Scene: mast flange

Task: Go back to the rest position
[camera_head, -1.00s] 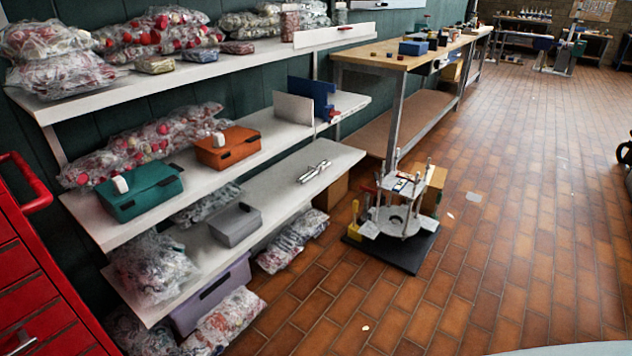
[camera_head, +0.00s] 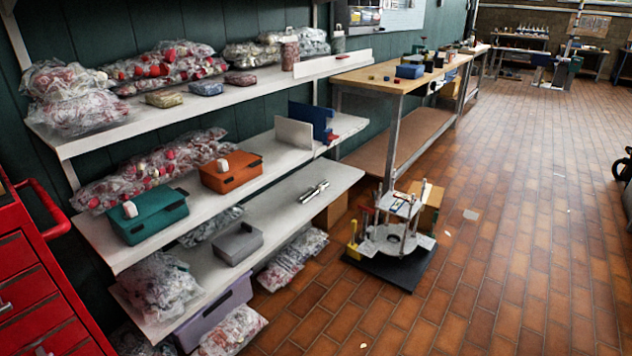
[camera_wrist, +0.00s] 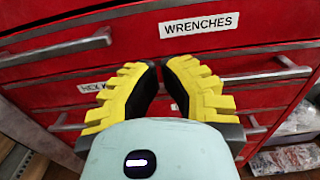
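My gripper (camera_wrist: 160,68) shows in the wrist view, with yellow ridged fingers and dark inner sides. The fingers are apart and nothing is held between them. Behind the gap is the front of a red drawer cabinet (camera_wrist: 110,67), with a drawer labelled WRENCHES (camera_wrist: 199,24). The cabinet also shows at the left edge of the head view (camera_head: 35,290). My gripper does not show in the head view.
Shelves hold a teal box (camera_head: 148,216), an orange box (camera_head: 231,172) and bagged parts. A flange stand (camera_head: 395,238) is on a black base on the floor. A wooden workbench (camera_head: 385,78) stands beyond. The tiled floor (camera_head: 530,200) at right is mostly clear.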

